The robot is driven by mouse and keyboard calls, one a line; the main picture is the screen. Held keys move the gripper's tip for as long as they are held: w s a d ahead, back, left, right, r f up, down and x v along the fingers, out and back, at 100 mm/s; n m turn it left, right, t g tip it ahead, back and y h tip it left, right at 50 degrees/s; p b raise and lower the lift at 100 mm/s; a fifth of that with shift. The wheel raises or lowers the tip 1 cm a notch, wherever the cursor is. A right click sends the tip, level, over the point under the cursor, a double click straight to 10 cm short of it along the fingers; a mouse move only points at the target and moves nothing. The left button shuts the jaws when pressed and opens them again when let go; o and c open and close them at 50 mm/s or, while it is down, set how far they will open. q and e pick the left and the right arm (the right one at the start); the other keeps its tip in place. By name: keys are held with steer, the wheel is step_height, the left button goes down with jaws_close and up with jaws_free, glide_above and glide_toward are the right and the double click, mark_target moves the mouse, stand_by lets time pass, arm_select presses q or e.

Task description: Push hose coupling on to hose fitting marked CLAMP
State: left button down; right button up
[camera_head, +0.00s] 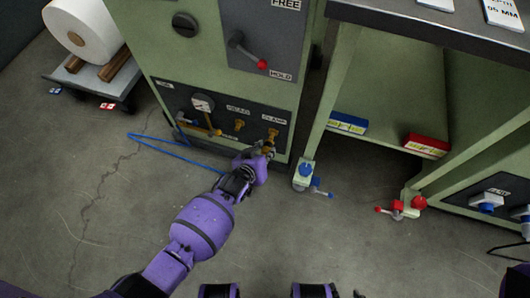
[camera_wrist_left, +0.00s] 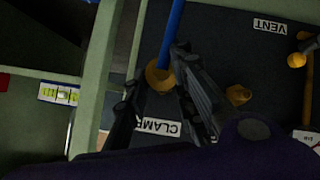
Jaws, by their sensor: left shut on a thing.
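The fitting marked CLAMP (camera_head: 272,134) is a brass stub low on the green machine's dark panel, under its label. My left gripper (camera_head: 267,150) is right in front of it, shut on the hose coupling, which the fingers mostly hide in the head view. In the left wrist view the fingers (camera_wrist_left: 158,105) straddle the line to a round brass piece (camera_wrist_left: 157,78) beside the CLAMP label (camera_wrist_left: 161,127). The blue hose (camera_wrist_left: 173,30) runs up from that piece. I cannot tell whether the coupling is seated on the fitting. My right gripper is not in view.
A second brass fitting (camera_head: 239,125) and a pressure gauge (camera_head: 203,103) sit left on the panel. Blue hose (camera_head: 165,146) loops over the floor.

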mark_target(268, 145)
arm_select(q)
steer(key=shift+w+d+b, duration=0.3)
steer(key=shift+w, duration=0.6)
steer(key=shift+w+d+b, duration=0.25)
steer(key=shift+w+d, duration=0.05)
steer(key=shift+w, duration=0.6)
steer(key=c, duration=1.4)
jaws_free()
steer(key=shift+s, duration=0.1)
steer(key=v, duration=1.2)
